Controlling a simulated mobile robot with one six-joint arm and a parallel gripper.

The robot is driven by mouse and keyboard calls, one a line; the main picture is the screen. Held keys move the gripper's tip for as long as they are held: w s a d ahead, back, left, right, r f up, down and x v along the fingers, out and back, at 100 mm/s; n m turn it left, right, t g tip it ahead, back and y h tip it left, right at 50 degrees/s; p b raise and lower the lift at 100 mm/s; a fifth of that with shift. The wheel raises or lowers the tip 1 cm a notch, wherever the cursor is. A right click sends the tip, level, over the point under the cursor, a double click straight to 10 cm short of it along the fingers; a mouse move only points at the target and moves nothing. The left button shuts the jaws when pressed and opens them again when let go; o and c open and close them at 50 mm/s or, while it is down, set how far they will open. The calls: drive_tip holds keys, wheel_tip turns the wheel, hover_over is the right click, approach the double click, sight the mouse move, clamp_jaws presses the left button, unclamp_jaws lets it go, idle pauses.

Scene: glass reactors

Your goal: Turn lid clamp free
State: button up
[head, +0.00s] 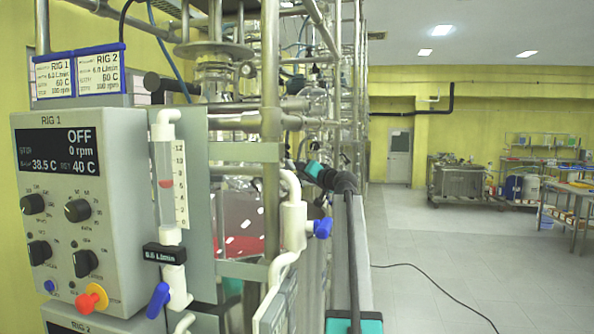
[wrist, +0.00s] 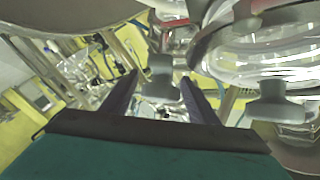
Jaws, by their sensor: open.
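A grey T-shaped clamp knob (wrist: 162,66) shows in the wrist view, in line with the gap between my fingertips. My gripper (wrist: 160,78) is open, one dark finger to each side of the knob. I cannot tell from the picture whether the knob is between the fingers in depth or just beyond them; no touch is visible. A second grey T-shaped knob (wrist: 278,101) sits to the right, in front of a clear glass vessel rim (wrist: 275,55). In the head view my arm reaches toward the rig frame, and my fingers cannot be made out there.
In the head view a control box (head: 70,210) marked RIG 1 reads OFF, 0 rpm. A flow meter (head: 168,185) and white pipe with a blue-handled valve (head: 321,228) stand beside metal frame posts (head: 270,120). A cable lies on the otherwise open floor (head: 430,250) at right.

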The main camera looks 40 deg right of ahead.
drive_tip(key=shift+x, duration=0.75)
drive_tip(key=c, duration=1)
drive_tip(key=shift+c, duration=0.2)
